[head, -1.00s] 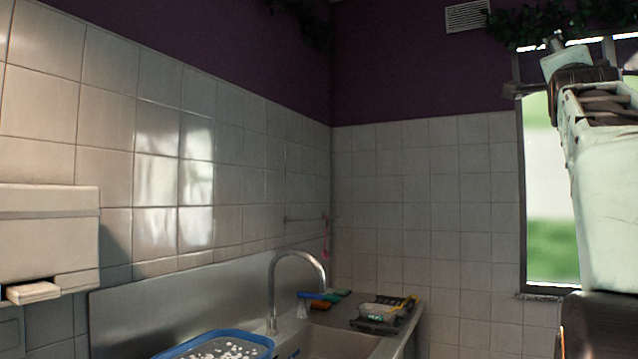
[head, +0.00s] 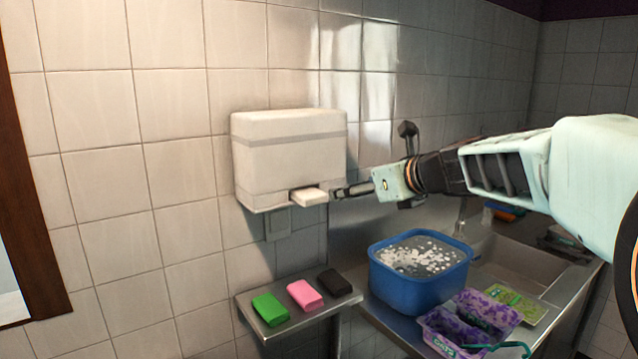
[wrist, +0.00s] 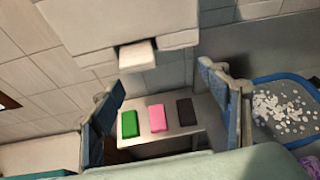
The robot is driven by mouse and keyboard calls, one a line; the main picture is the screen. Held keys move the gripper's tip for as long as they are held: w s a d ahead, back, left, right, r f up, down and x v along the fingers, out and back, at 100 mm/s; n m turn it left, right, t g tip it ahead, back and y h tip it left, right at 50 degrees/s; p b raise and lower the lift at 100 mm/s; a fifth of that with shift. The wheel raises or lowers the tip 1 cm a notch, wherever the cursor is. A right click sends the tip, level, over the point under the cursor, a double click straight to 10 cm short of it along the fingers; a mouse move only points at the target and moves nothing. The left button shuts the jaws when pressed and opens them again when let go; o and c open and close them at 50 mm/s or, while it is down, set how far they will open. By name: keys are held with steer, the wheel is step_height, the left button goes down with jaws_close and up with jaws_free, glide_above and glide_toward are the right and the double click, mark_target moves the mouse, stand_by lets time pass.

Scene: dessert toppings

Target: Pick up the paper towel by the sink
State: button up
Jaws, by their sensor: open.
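The paper towel (head: 310,196) is a small white folded piece that sticks out of the slot at the bottom of a white wall dispenser (head: 290,150). In the wrist view the towel (wrist: 137,56) hangs out of the dispenser (wrist: 110,22), ahead of my gripper and between the lines of its fingers. My gripper (head: 350,190) is just right of the towel in the head view, close to it. In the wrist view its two fingers (wrist: 160,95) are spread wide with nothing between them. Whether a finger touches the towel I cannot tell.
A metal shelf (head: 256,325) below holds green (head: 270,309), pink (head: 305,294) and black (head: 334,283) blocks. A blue tub (head: 415,290) with white bits stands right of it by the sink (head: 530,262). A purple-patterned container (head: 440,335) is in front.

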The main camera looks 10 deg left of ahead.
mark_target(313, 194)
steer(key=shift+g+y, duration=0.5)
steer(key=a, duration=0.2)
steer(key=a+f, duration=0.1)
steer(key=a, duration=0.1)
steer(key=w+a+f, duration=0.1)
steer(key=a, duration=0.2)
steer(key=shift+a+f, duration=0.1)
steer(key=shift+f, duration=0.15)
steer(key=shift+w+p+x, duration=0.15)
steer(key=shift+p+x, duration=0.2)
steer(key=shift+x, duration=1.1)
steer(key=shift+w+p+x, duration=0.15)
steer(key=shift+p+x, duration=0.2)
steer(key=shift+x, duration=1.15)
steer(key=shift+r, duration=0.2)
steer(key=shift+c, duration=0.5)
steer(key=c, duration=0.8)
